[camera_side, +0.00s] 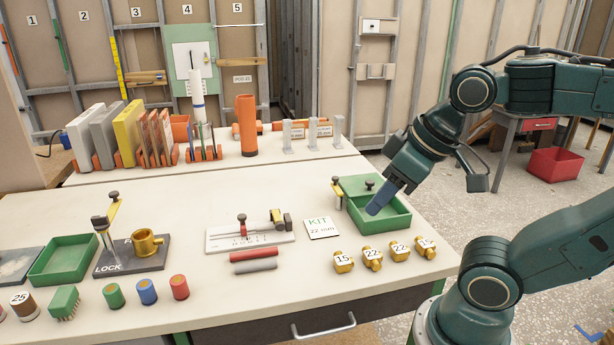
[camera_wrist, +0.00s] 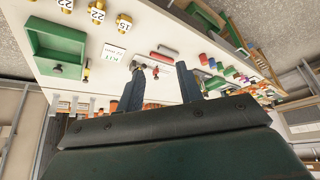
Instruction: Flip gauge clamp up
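The gauge (camera_side: 250,238) is a white plate with a scale, lying mid-bench in the side view. A red clamp piece (camera_side: 242,227) with a dark knob stands on it, and a brass and dark block sits at its right end. In the wrist view the gauge (camera_wrist: 150,66) shows small between the fingers, partly hidden; the exact clamp position is too small to tell. My gripper (camera_side: 378,205) is above the right-hand green tray, right of the gauge and apart from it. In the wrist view its two fingers (camera_wrist: 158,82) are spread with nothing between them.
The green tray (camera_side: 402,222) with a knobbed clamp post is under my gripper. A KIT card (camera_side: 321,228), several brass fittings (camera_side: 372,258) and red and grey rods (camera_side: 254,256) surround the gauge. A LOCK fixture (camera_side: 118,268) stands left. Racks line the back.

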